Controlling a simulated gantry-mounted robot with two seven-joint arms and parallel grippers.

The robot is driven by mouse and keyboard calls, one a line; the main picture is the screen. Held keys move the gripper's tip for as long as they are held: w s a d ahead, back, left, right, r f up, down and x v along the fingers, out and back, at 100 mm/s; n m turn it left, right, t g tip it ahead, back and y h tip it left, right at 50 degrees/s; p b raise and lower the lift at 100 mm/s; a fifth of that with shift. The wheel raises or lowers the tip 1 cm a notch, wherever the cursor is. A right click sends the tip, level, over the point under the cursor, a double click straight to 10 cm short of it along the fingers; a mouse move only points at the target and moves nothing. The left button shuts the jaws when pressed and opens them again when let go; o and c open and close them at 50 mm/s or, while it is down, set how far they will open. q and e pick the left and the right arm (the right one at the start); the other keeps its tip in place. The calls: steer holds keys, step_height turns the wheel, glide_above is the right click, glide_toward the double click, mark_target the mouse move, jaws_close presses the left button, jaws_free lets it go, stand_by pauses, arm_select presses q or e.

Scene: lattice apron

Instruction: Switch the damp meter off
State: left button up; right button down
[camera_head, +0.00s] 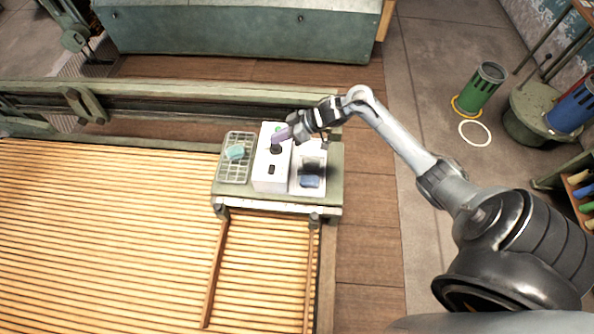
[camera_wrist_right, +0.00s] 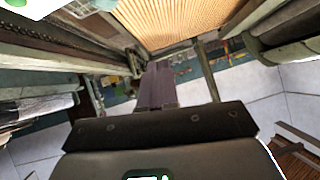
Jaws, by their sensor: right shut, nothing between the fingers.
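The damp meter appears to be the white box (camera_head: 264,182) on the small green-grey stand, with a dark round knob (camera_head: 276,149) and a small black switch or window (camera_head: 271,169) on its top. My right gripper (camera_head: 277,139) comes in from the right, with its purple fingers shut and empty. Its tips are over the far part of the box, at the dark knob; I cannot tell whether they touch it. The shut fingers also show in the right wrist view (camera_wrist_right: 157,88), where the box cannot be made out. My left gripper is not in view.
A pale grid tray (camera_head: 234,172) with a teal piece (camera_head: 235,152) lies left of the box. A white tray (camera_head: 320,190) with a blue block (camera_head: 310,181) lies to its right. The stand (camera_head: 226,190) borders a wide slatted surface (camera_head: 90,240).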

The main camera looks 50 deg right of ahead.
arm_select(q)
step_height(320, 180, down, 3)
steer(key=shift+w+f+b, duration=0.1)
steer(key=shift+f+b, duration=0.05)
steer(key=shift+b, duration=0.95)
arm_select(e)
steer(key=s+d+f+g+h, duration=0.1)
steer(key=s+d+f, duration=0.2)
steer(key=s+f, duration=0.2)
steer(key=shift+f+n+g, duration=0.3)
steer(key=shift+f+g, duration=0.1)
steer(key=shift+f, duration=0.45)
steer(key=shift+w, duration=0.15)
steer(key=b, duration=0.2)
glide_above(270, 173)
steer(key=s+d, duration=0.2)
step_height(270, 173, down, 7)
steer(key=shift+w+d+f, duration=0.1)
steer(key=shift+d, duration=0.05)
steer(key=f, duration=0.3)
steer(key=shift+s, duration=0.25)
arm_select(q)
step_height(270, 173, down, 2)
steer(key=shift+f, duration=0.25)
arm_select(e)
steer(key=shift+f, duration=0.35)
arm_select(q)
steer(key=shift+b, duration=0.3)
arm_select(e)
steer(key=shift+a, duration=0.2)
